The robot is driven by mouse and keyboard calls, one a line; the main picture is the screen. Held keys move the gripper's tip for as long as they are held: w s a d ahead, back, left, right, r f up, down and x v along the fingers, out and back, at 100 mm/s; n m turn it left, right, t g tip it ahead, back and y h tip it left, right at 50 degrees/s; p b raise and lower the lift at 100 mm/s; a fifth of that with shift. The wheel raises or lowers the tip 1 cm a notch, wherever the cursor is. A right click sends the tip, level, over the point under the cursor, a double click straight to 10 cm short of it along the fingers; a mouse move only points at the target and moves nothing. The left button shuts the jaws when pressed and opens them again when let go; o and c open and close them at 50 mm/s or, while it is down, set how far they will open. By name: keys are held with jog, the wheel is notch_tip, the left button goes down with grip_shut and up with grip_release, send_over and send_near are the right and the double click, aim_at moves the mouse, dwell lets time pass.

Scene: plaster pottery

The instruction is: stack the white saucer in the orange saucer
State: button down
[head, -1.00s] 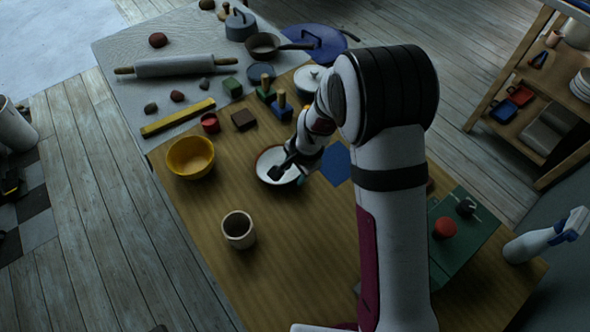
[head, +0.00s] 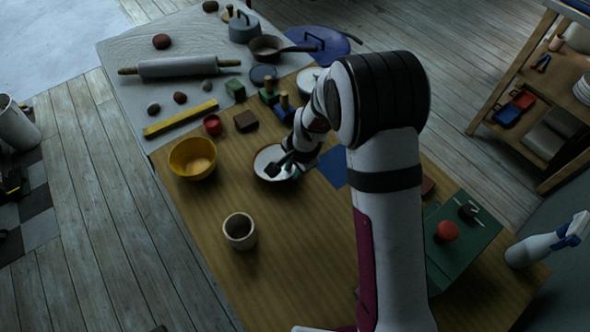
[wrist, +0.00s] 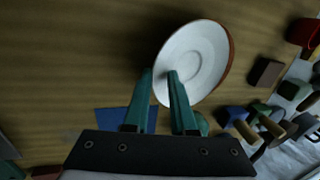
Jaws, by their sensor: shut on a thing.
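The white saucer (wrist: 192,55) lies over the orange saucer (wrist: 231,58), whose rim shows along the right side in the wrist view. Whether the white one is fully seated or slightly raised cannot be told. In the head view the white saucer (head: 266,157) shows within a thin reddish-orange rim, partly hidden by my gripper (head: 278,170). In the wrist view my gripper (wrist: 160,74) has its two teal fingers on either side of the white saucer's near edge, shut on it.
A yellow bowl (head: 193,158) and a beige cup (head: 240,231) stand to the left on the wooden table. A blue flat square (head: 335,166) lies to the right of the saucers. Stamps with wooden handles (wrist: 268,127) and a brown block (wrist: 266,72) are close by.

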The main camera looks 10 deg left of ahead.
jog(key=c, duration=0.7)
grip_release()
jog(key=shift+o, duration=0.2)
jog(key=shift+r, duration=0.1)
jog(key=v, duration=1.5)
jog(key=shift+r, duration=0.25)
jog(key=shift+s, duration=0.1)
jog(key=s+d+r+n+g, duration=0.1)
jog(key=s+d, duration=0.4)
jog(key=s, duration=0.7)
jog(key=s+d+r+n+g, duration=0.1)
jog(key=s+d, duration=0.5)
jog(key=s, duration=0.7)
jog(key=shift+d+r+n, duration=0.2)
jog(key=shift+r+n, duration=0.3)
jog(key=shift+r, duration=0.4)
